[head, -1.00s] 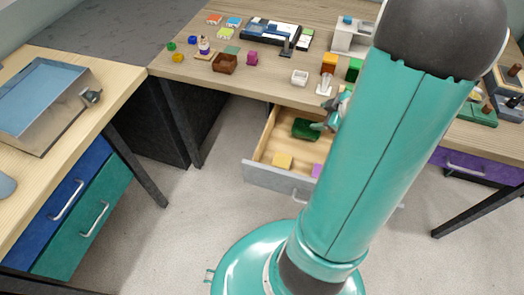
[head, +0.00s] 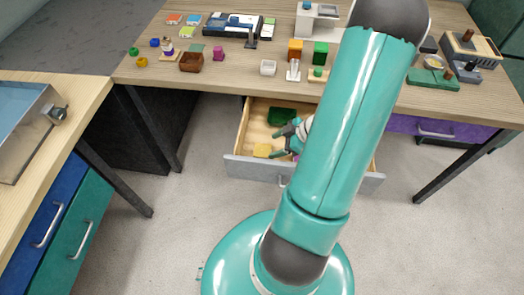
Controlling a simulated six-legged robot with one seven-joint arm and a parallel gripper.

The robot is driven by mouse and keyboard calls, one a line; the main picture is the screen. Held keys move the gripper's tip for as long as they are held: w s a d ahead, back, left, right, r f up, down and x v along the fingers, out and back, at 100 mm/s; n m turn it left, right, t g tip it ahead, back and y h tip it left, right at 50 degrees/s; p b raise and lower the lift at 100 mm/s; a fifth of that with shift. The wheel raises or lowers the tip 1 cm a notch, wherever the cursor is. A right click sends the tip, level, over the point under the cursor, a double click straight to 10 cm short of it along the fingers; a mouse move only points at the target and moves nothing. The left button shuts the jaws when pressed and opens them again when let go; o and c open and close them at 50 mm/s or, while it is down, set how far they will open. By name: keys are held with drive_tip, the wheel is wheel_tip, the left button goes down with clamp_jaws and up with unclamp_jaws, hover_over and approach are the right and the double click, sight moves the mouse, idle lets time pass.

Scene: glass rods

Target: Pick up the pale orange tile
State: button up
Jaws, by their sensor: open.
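A pale orange-yellow tile (head: 262,150) lies on the floor of the open drawer, near its front left corner. My gripper (head: 276,144) is over the drawer, just right of the tile. Its two dark-tipped fingers are spread apart and point left, with nothing between them. I cannot tell its exact height above the tile.
The wooden drawer with a grey front (head: 240,166) also holds a dark green object (head: 281,116) behind my gripper. A purple piece is mostly hidden by my gripper.

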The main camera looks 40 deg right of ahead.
sight(262, 150)
drive_tip(key=x, duration=0.5)
drive_tip(key=shift+a+r, duration=0.2)
drive_tip(key=c, duration=0.8)
